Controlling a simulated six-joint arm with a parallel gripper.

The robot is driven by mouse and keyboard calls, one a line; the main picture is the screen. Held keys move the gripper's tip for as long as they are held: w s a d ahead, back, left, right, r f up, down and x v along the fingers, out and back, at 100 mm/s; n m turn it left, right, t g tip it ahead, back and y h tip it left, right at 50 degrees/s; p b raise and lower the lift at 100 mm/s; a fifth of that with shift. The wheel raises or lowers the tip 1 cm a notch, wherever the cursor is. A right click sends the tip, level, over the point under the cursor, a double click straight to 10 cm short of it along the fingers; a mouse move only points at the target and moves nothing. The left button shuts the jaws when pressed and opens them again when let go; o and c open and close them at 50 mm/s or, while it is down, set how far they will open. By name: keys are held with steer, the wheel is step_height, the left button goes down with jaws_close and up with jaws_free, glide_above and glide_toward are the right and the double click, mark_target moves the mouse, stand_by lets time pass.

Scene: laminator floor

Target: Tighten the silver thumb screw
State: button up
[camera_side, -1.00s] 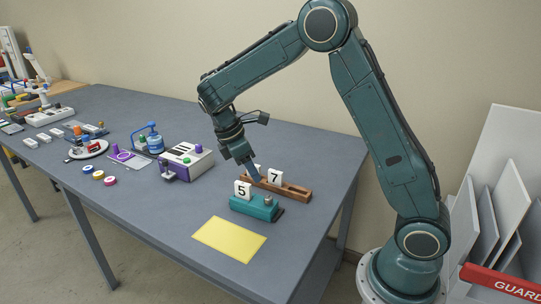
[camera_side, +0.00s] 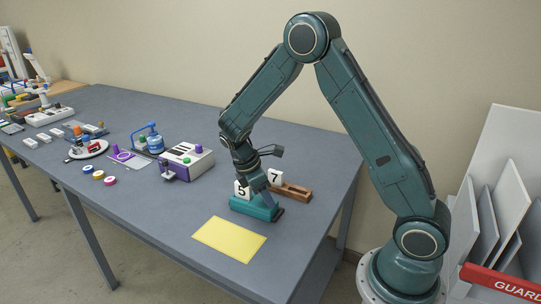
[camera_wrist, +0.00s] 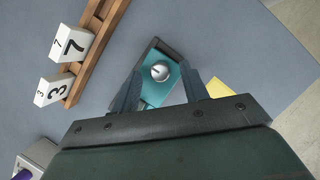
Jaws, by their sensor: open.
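The silver thumb screw (camera_wrist: 160,72) stands on the teal block, near its dark end, in the wrist view. A line runs across its round top. The teal block (camera_side: 248,209) also shows in the side view, where my gripper hides the screw. My gripper (camera_side: 271,199) points down over the screw end of the block. Its jaws are open, and in the wrist view the two fingers (camera_wrist: 160,82) lie left and right of the screw, with gaps on both sides. I cannot tell how far above the screw the fingertips are.
A wooden rack (camera_side: 296,190) with white number tiles (camera_wrist: 73,42) stands close behind the block. A yellow sheet (camera_side: 229,239) lies in front. A purple-and-white box (camera_side: 187,162) stands to the left.

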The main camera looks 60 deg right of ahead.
jaws_close()
steer(key=shift+m, duration=0.4)
steer(key=m, duration=0.1)
steer(key=m+g+y, duration=0.1)
steer(key=m, duration=0.1)
steer(key=shift+w+d+m, duration=0.15)
steer(key=shift+d+m, duration=0.05)
steer(key=shift+m, duration=0.1)
steer(key=m+y, duration=0.1)
steer(key=m, duration=0.3)
steer(key=shift+d+g+y, duration=0.15)
steer(key=shift+g+y, duration=0.15)
steer(key=shift+y, duration=0.1)
steer(key=m, duration=0.1)
steer(key=m+y, duration=0.1)
steer(key=m, duration=0.1)
steer(key=m+y, duration=0.1)
steer(key=m, duration=0.1)
steer(key=shift+d, duration=0.25)
steer(key=shift+d+m+t+y, duration=0.1)
steer(key=shift+m+t+y, duration=0.2)
steer(key=shift+m, duration=0.8)
steer(key=shift+m+t+y, duration=0.3)
steer(key=shift+m, duration=0.8)
jaws_free()
